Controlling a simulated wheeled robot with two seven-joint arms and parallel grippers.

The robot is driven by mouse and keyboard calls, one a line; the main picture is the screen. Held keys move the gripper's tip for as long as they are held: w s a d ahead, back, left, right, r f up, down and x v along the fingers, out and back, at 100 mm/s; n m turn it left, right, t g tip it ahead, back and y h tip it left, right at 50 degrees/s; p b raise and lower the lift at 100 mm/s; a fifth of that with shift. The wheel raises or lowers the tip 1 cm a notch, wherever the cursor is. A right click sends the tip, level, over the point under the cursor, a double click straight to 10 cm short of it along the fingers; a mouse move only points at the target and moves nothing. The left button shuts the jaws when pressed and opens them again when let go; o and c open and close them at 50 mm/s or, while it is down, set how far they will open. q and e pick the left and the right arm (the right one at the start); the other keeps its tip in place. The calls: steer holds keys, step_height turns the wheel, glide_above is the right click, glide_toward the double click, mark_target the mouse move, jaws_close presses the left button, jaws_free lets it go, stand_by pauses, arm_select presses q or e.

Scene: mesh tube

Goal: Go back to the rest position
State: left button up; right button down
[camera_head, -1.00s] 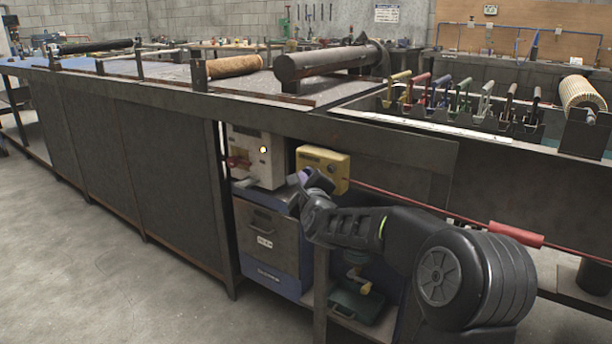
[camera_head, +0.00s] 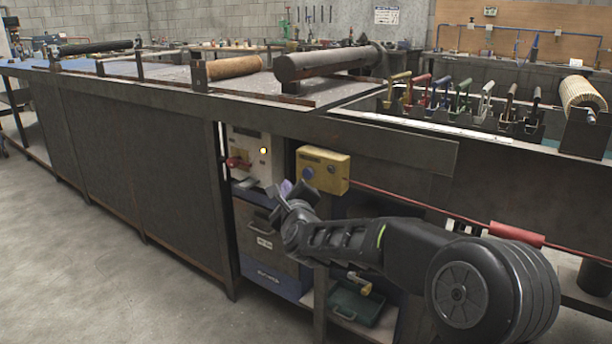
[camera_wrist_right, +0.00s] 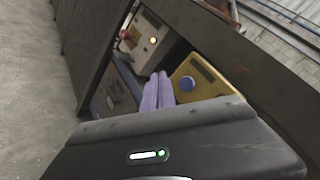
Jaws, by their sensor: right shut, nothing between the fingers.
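My right gripper (camera_head: 287,187) is in front of the bench's open lower bay, just left of and below the yellow box with a blue knob (camera_head: 322,170). In the right wrist view its two purple fingers (camera_wrist_right: 158,92) lie together with nothing between them. My left gripper is not in view.
The long metal bench (camera_head: 160,185) fills the middle, with dark and brown rolls on top. A blue-grey cabinet (camera_head: 268,243) and a green case (camera_head: 358,304) are low in the bay. A red bar (camera_head: 516,234) runs along the right. Bare floor (camera_head: 90,270) lies at left.

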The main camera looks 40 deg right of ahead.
stand_by(0.6)
